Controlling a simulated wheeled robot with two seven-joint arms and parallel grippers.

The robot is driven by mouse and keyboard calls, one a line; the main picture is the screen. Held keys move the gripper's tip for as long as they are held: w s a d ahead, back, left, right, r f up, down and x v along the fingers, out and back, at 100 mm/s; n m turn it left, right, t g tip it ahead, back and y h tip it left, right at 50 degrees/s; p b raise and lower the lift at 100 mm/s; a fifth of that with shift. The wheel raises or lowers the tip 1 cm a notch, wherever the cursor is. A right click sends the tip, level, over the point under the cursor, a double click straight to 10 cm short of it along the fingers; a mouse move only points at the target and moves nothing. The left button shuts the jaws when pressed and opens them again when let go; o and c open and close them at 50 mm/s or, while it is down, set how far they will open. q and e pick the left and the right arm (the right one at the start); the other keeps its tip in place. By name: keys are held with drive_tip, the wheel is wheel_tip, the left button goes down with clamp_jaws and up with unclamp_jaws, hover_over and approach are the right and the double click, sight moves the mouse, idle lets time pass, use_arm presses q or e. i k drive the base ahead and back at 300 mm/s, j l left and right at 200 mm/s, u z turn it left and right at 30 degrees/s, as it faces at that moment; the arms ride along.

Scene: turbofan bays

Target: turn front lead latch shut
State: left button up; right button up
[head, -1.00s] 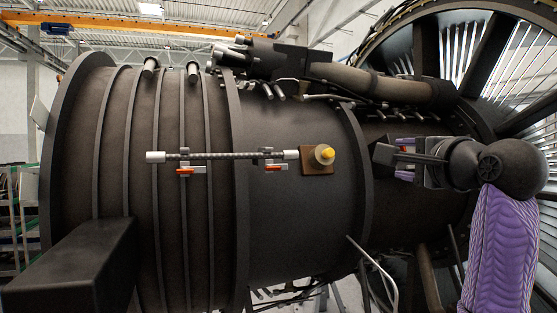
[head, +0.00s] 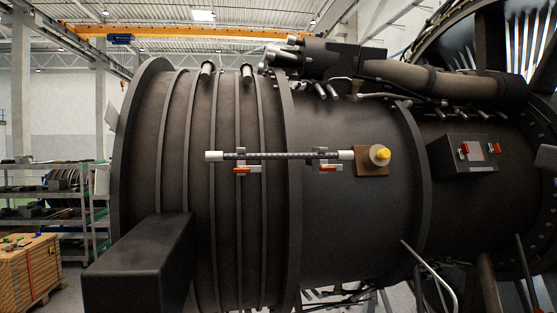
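A grey ribbed lead (head: 270,156) with white ends runs level across the dark engine casing. Two clips hold it, each with a red latch lever below: a left latch (head: 242,170) and a right latch (head: 328,168). Both red levers look about horizontal; I cannot tell from here whether either is fully shut, or which is the front one. The lead's right white end (head: 346,155) lies beside a yellow knob (head: 382,153) on a brown plate (head: 365,168). Neither of my grippers is in view.
A dark box (head: 455,168) with two small red latches around a pale panel sits on the casing at right. A large dark block (head: 140,270) juts out at lower left. Shelving (head: 45,195) and a wooden crate (head: 28,270) stand at far left.

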sight(326, 168)
drive_tip(key=l+u, duration=0.45)
drive_tip(key=i+l+u, duration=0.1)
drive_tip(key=l+u, duration=0.15)
drive_tip(key=u, duration=0.2)
drive_tip(key=l+u, duration=0.45)
drive_tip(key=j, duration=0.1)
